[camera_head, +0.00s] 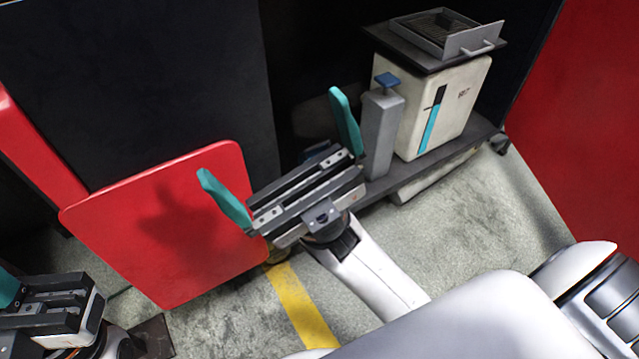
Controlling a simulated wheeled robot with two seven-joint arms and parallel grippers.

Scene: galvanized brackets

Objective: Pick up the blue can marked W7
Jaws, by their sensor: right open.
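I cannot make out a blue can marked W7 in the head view. A small dark blue shape (318,151) shows just behind my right gripper, mostly hidden by it, and I cannot tell what it is. My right gripper (269,133) is open, with its two teal fingers wide apart and nothing visible between them. It is in front of the dark cabinet, with a finger over the red panel's upper right edge. My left gripper (45,305) is at the lower left corner, cut off by the frame; only part of one teal finger shows.
A cream canister (440,115) with a blue stripe and unclear dark marking stands on a low dark platform (470,140). A grey tray (445,35) sits on top. Beside it stands a grey post (381,135) with a blue cap. A red panel (165,225) is at left; open floor (500,210) at right.

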